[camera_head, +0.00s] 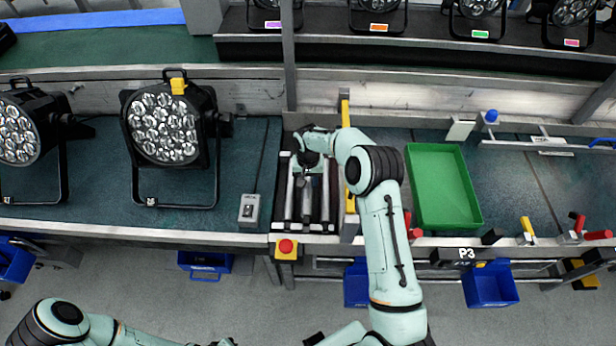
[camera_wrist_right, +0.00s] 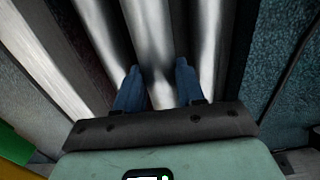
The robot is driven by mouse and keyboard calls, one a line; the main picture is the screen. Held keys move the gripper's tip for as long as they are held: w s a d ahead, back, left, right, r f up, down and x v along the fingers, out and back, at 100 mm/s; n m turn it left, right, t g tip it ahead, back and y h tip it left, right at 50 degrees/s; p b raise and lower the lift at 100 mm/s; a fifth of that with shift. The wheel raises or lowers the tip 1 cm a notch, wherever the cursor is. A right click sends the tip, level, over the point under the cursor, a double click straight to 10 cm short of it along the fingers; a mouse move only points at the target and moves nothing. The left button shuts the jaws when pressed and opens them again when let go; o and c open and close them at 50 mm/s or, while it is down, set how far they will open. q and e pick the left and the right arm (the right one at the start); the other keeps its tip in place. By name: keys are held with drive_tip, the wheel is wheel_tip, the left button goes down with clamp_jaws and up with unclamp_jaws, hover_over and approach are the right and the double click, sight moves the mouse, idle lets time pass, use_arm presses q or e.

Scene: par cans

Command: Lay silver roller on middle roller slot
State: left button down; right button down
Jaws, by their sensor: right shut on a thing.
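The silver roller (camera_head: 306,204) lies in the middle of the roller bed, between two other rollers. In the right wrist view the silver roller (camera_wrist_right: 150,45) runs between my blue fingertips. My right gripper (camera_head: 306,178) is over the far part of the bed, shut on this roller; the hand hides its far end. The middle slot is hidden beneath the roller, and I cannot tell whether the roller touches it. Part of my left arm shows at the bottom left of the head view; its fingers cannot be made out.
A left roller (camera_head: 289,200) and a right roller (camera_head: 325,200) flank it closely. A green tray (camera_head: 472,215) stands to the right. Par lights (camera_head: 163,125) stand to the left, near a grey switch box (camera_head: 249,208). A red emergency button (camera_head: 286,246) sits at the front edge.

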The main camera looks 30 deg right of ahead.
drive_tip(key=shift+f+b, duration=0.3)
drive_tip(key=shift+f, duration=1.35)
drive_tip(key=c, duration=0.6)
unclamp_jaws()
drive_tip(key=shift+s, duration=0.1)
wheel_tip(320, 180, up, 14)
drive_tip(key=shift+f, duration=0.25)
